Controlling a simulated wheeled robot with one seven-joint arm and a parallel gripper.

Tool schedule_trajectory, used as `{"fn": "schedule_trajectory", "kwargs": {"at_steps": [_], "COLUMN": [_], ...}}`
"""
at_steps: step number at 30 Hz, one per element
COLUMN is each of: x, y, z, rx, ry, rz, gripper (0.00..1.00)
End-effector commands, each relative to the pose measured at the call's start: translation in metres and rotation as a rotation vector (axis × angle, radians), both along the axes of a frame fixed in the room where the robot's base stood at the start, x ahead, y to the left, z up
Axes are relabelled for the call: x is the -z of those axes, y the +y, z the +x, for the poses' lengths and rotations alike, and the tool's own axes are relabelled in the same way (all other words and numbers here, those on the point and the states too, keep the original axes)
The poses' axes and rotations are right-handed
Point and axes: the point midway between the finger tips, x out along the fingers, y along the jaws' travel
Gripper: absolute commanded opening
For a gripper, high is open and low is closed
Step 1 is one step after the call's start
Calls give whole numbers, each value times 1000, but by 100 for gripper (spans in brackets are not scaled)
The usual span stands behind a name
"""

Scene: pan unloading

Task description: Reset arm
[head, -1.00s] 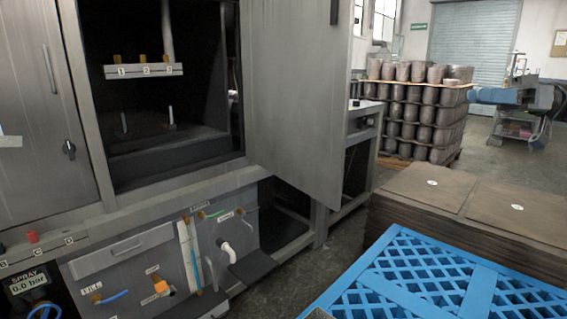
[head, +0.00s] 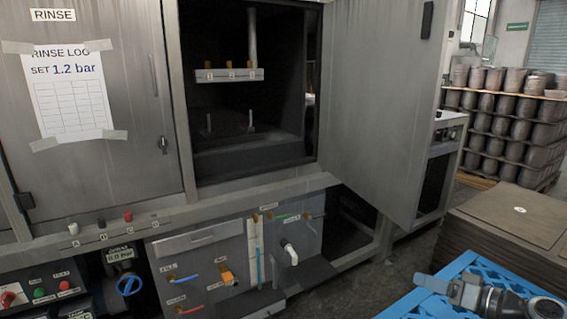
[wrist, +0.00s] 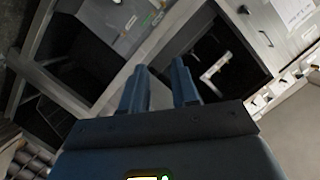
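My gripper (wrist: 160,72) shows in the wrist view with its two dark blue fingers apart and nothing between them. Behind the fingers, the wrist view shows the grey machine at a tilt, with its dark open chamber (wrist: 228,72). In the head view, part of my arm shows at the lower right, above the blue plastic pallet (head: 398,308).
The grey rinse cabinet (head: 105,190) stands at the left, with a rack (head: 229,76) numbered 1, 2, 3 inside its open chamber. Its door (head: 375,110) stands open. Brown stacked sheets (head: 500,245) and a pallet of grey pots (head: 505,130) are at the right.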

Motion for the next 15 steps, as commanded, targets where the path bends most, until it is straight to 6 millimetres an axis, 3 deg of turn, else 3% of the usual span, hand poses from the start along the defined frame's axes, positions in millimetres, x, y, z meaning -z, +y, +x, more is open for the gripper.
{"fn": "schedule_trajectory", "kwargs": {"at_steps": [1,6,15], "x": [15,57,108], "y": [15,49,96], "z": [-10,-42,-118], "rx": [23,110,264], "ry": [23,86,166], "rz": [0,-23,-88], "gripper": [29,29,29]}}
